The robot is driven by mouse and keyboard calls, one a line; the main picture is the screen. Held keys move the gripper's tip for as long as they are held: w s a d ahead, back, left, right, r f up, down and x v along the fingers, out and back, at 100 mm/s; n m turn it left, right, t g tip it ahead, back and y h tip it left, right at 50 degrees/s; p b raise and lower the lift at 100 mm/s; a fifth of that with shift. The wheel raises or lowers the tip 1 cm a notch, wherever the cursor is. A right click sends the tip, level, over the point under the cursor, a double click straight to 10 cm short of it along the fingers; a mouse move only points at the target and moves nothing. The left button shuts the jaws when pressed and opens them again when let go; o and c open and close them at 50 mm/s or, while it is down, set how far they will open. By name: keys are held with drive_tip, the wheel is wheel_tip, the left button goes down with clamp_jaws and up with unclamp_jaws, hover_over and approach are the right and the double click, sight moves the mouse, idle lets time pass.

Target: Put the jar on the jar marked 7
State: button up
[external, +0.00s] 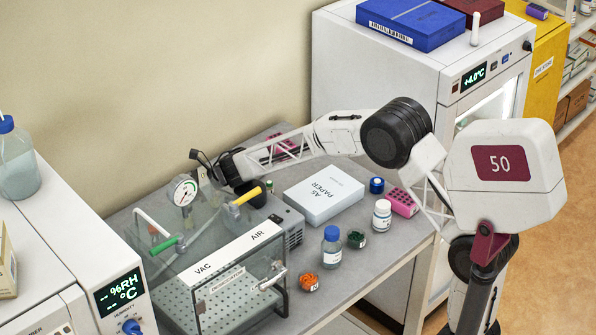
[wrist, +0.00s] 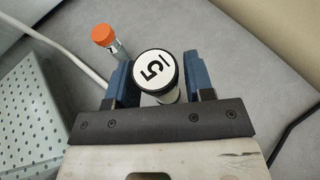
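A jar with a black-rimmed white lid marked 5 (wrist: 155,69) stands between my blue gripper fingers (wrist: 160,80) in the wrist view. The fingers flank it closely; I cannot tell whether they press on it. In the external view my gripper (external: 253,192) points down behind the glass chamber, and the jar there is hidden. No jar marked 7 can be made out in either view.
An orange-capped vial (wrist: 104,36) stands close left of the fingers, near a white tube and a perforated plate (wrist: 32,110). The vacuum chamber (external: 238,262) stands in front of my gripper.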

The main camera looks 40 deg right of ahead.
drive_tip(key=shift+o, duration=0.7)
drive_tip(key=shift+r, duration=0.1)
drive_tip(key=shift+r, duration=0.15)
drive_tip(key=shift+s+d+r, duration=0.2)
drive_tip(key=shift+s+d, duration=0.1)
drive_tip(key=shift+d, duration=0.2)
wheel_tip(320, 180, up, 8)
drive_tip(key=s+d, duration=0.2)
drive_tip(key=d, duration=0.1)
drive_tip(key=shift+r, duration=0.2)
